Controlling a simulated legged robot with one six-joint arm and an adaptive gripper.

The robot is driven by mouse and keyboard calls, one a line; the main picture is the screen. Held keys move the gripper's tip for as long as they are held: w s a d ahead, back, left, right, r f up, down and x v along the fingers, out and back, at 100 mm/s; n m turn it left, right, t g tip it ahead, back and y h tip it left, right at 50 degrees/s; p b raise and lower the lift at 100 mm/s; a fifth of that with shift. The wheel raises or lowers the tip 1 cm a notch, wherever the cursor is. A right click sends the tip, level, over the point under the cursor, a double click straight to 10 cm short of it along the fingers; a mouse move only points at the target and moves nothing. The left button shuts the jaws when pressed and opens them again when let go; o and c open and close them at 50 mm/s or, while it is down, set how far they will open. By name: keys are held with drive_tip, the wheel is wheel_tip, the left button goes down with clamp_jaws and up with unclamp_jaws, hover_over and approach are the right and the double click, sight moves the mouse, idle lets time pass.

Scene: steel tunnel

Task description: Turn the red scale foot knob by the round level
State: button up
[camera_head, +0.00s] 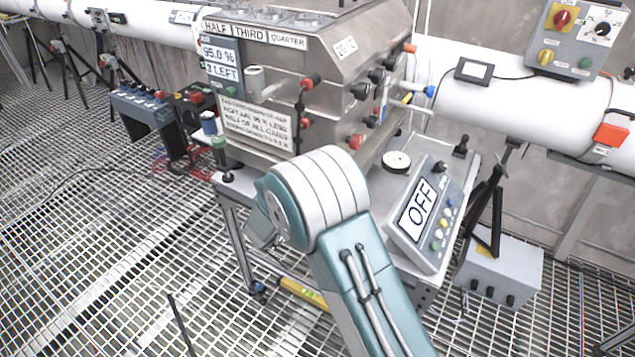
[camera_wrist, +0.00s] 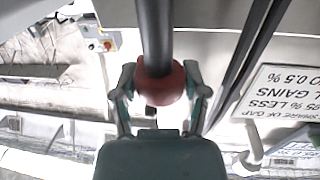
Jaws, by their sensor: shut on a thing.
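In the wrist view my gripper (camera_wrist: 160,98) has its two teal fingers closed on either side of a red rounded knob (camera_wrist: 161,82) at the end of a thick black rod. In the head view my gripper is hidden behind my arm, in front of the steel machine. The scale (camera_head: 425,215) has a grey sloped panel with a display reading OFF and several coloured buttons. I cannot tell whether the gripped knob is a scale foot knob.
The steel machine (camera_head: 350,75) carries levers, red knobs and a white text sign (camera_head: 255,124), seen upside down in the wrist view (camera_wrist: 290,95). A control box (camera_head: 137,105) stands at left, a grey box (camera_head: 500,268) at right. The grating floor (camera_head: 90,250) is open at left.

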drive_tip(key=shift+w+a+r+m+g+h, duration=0.1)
drive_tip(key=shift+a+m+g+h, duration=0.05)
drive_tip(key=shift+m+g+h, duration=0.5)
drive_tip(key=shift+m+g+h, duration=0.25)
drive_tip(key=shift+g+h, duration=0.1)
drive_tip(key=o, duration=1.2)
drive_tip(key=shift+c, duration=0.2)
drive_tip(key=v, duration=1.2)
